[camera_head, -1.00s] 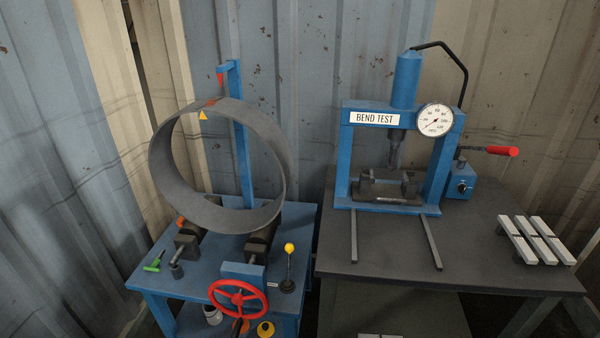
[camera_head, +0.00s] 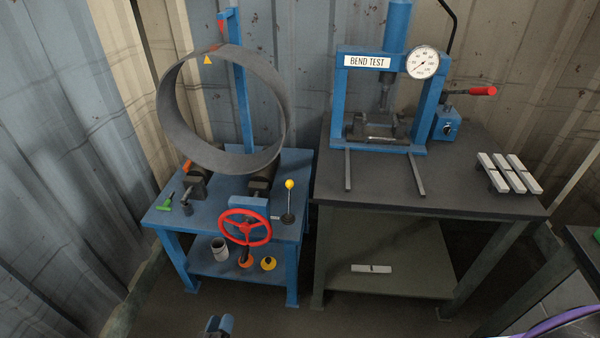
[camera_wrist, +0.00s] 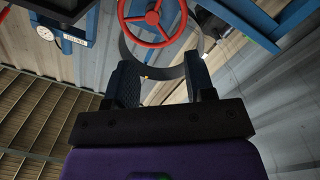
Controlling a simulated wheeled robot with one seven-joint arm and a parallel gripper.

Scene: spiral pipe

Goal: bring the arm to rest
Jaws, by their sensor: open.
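My gripper (camera_wrist: 167,75) is open in the wrist view, its two dark fingers apart with nothing held between them. Beyond the fingers, and apart from them as far as I can tell, are the grey pipe ring (camera_wrist: 168,88) and the red handwheel (camera_wrist: 152,15). In the head view only a small dark blue tip (camera_head: 217,326), which looks like part of my gripper, shows at the bottom edge. There the grey ring (camera_head: 178,125) stands upright on rollers on the blue stand, with the red handwheel (camera_head: 246,227) in front.
The blue stand (camera_head: 160,218) has a yellow-knobbed lever (camera_head: 289,190) and a cup (camera_head: 219,249) on its lower shelf. The dark table (camera_head: 440,195) to the right carries the bend-test press (camera_head: 341,95) and several pale strips (camera_head: 508,173). Open floor lies in front.

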